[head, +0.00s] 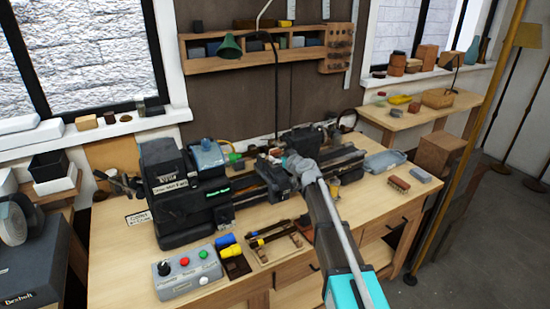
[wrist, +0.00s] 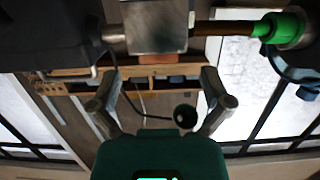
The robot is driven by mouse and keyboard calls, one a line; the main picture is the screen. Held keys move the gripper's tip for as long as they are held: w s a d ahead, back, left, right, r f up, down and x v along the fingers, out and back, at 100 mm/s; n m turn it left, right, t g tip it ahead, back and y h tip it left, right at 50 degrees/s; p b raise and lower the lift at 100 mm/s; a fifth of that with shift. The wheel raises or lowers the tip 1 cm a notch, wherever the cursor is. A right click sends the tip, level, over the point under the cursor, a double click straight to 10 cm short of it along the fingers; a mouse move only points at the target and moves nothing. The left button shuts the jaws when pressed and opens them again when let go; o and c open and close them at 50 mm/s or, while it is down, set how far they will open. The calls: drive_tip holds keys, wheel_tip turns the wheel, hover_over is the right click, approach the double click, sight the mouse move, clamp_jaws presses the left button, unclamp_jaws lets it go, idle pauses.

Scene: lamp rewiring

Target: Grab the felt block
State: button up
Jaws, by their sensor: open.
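A small grey block (head: 420,174), which looks like the felt block, lies on the right end of the wooden workbench, beside a brush with a reddish-brown body (head: 398,184). My gripper (head: 296,163) is over the middle of the lathe, well to the left of the grey block. In the wrist view my gripper (wrist: 161,88) has its two fingers spread wide with nothing between them. I cannot make out the grey block in the wrist view.
The black lathe (head: 185,195) fills the middle of the workbench (head: 120,260). A grey control box (head: 187,273) stands at the front left. A blue-grey tray (head: 385,161) lies behind the brush. A brass-coloured pole (head: 465,140) stands right of the bench.

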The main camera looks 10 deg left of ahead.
sight(277, 153)
drive_tip(key=shift+b+x, duration=0.3)
drive_tip(key=shift+x, duration=2.05)
drive_tip(key=shift+r, duration=0.1)
drive_tip(key=c, duration=1.3)
